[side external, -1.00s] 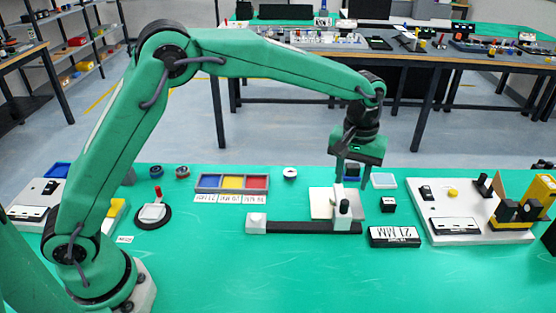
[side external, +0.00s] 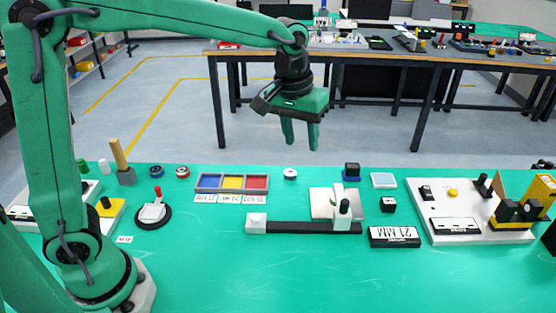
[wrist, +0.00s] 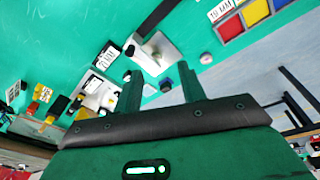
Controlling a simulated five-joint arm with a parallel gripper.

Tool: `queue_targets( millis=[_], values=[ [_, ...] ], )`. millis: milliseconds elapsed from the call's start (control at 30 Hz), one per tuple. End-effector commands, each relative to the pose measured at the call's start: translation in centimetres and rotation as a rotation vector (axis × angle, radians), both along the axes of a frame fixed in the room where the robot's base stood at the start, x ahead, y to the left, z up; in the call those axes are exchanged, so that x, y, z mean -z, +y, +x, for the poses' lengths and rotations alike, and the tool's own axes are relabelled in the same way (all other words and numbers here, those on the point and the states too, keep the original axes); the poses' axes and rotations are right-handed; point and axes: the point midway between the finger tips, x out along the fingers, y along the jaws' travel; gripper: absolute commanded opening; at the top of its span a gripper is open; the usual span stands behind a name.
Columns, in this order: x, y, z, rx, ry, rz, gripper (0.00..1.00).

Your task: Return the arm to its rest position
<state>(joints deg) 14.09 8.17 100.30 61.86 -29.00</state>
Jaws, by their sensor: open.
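My gripper (side external: 300,138) is green, with its two fingers pointing down and spread apart. It is raised well above the green table (side external: 250,275), over its far edge, and holds nothing. In the wrist view my gripper (wrist: 160,90) also shows its two fingers apart, with the table tilted behind them. My arm is raised, with its forearm running to the right across the top of the side view.
A black rail with a white plate (side external: 300,227), a 21 MM block (side external: 394,237) and a white station board (side external: 465,230) stand right. The front of the table is clear.

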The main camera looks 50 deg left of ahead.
Motion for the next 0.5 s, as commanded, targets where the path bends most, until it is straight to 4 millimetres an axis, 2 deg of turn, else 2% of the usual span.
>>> queue_targets(
  millis=[200,500],
  values=[
    [-2.0,2.9,-3.8,0.042,-0.064,0.004,0.4],
    [-3.3,6.1,-9.0,0.102,-0.149,0.024,0.4]
  ],
)
